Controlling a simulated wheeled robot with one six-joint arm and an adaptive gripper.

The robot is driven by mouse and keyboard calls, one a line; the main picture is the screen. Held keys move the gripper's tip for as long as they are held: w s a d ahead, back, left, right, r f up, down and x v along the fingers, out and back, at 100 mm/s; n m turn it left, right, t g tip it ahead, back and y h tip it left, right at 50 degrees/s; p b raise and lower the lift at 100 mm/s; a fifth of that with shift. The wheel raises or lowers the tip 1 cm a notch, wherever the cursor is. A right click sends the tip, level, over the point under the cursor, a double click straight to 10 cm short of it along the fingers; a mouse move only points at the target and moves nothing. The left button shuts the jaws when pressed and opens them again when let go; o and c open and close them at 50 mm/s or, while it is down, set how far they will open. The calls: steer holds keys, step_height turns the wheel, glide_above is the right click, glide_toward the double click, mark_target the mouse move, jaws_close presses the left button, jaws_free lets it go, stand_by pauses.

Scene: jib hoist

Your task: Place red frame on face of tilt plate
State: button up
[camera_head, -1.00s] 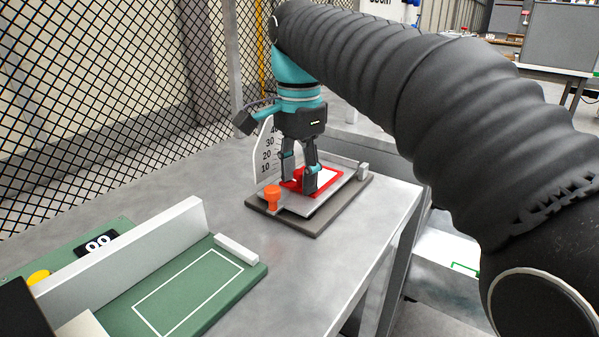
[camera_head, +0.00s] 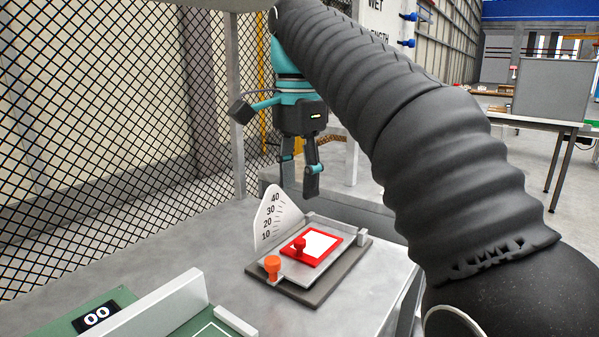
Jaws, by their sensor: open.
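The red frame (camera_head: 328,255) lies flat on the face of the tilt plate (camera_head: 318,223), around a white area, with a small red knob (camera_head: 299,246) at its left side. The tilt plate rests low on its dark base (camera_head: 318,293), beside a white angle scale (camera_head: 270,218) marked 10 to 40. An orange knob (camera_head: 272,266) stands at the plate's front left corner. My gripper (camera_head: 300,192) is open and empty, above and behind the plate, clear of the frame.
A green board (camera_head: 120,297) with a display reading 00 (camera_head: 97,317) and a grey upright wall (camera_head: 160,310) stands at the front left. Wire mesh fencing (camera_head: 90,130) rises behind the table on the left. The metal tabletop (camera_head: 215,247) between them is clear.

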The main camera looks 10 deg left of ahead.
steer(key=shift+r, duration=0.25)
steer(key=s+d+f+n+t, duration=0.15)
steer(key=d+f, duration=0.25)
steer(key=d, duration=0.5)
steer(key=s+d+f+n+t, duration=0.1)
steer(key=s+d+f+n, duration=0.15)
steer(key=d+f, duration=0.4)
steer(key=s+d+f+n+t, duration=0.3)
steer(key=s+d+f, duration=0.8)
steer(key=f, duration=0.4)
steer(key=shift+s+d+f, duration=0.15)
steer(key=shift+d+f, duration=0.25)
steer(key=shift+d, duration=0.15)
steer(key=shift+c, duration=0.4)
